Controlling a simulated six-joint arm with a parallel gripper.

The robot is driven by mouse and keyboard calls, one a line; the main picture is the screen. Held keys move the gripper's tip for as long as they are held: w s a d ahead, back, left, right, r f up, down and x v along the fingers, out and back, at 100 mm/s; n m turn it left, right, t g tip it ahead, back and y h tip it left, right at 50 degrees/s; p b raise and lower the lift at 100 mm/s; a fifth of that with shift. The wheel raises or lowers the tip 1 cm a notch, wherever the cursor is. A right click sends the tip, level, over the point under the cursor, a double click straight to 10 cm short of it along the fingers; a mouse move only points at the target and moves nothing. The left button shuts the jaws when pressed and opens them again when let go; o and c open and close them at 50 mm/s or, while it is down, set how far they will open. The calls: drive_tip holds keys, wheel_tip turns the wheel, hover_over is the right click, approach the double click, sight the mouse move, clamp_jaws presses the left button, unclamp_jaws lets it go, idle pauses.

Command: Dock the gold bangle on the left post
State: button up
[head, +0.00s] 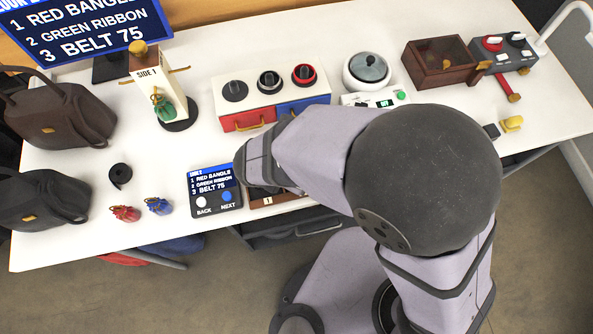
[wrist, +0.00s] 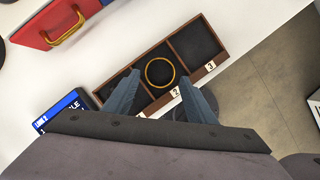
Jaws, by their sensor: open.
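The gold bangle (wrist: 174,77) lies flat in the middle compartment, marked 2, of a dark wooden tray (wrist: 218,69) in the wrist view. In the head view my arm hides the bangle and most of the tray (head: 285,201). My gripper (wrist: 159,78) is open and empty, with its fingers on either side of the bangle's near part in the picture. I cannot tell its height above the tray. A stand with a "SIDE 1" panel (head: 149,77) has a peg sticking out at the left (head: 127,82) and another at the right (head: 181,69).
A green pouch (head: 164,109) is at the stand's front. A display pad (head: 215,190) stands left of the tray. A drawer unit with knobs (head: 272,97) is behind it. Red (head: 125,213) and blue (head: 158,206) pouches, a black roll (head: 120,174) and dark bags (head: 58,112) occupy the left.

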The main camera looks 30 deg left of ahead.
drive_tip(key=shift+b+x, duration=0.3)
drive_tip(key=shift+x, duration=2.1)
drive_tip(key=c, duration=0.8)
drive_tip(key=shift+o, duration=0.2)
drive_tip(key=shift+r, duration=0.1)
wheel_tip(320, 180, up, 10)
drive_tip(key=p, duration=0.2)
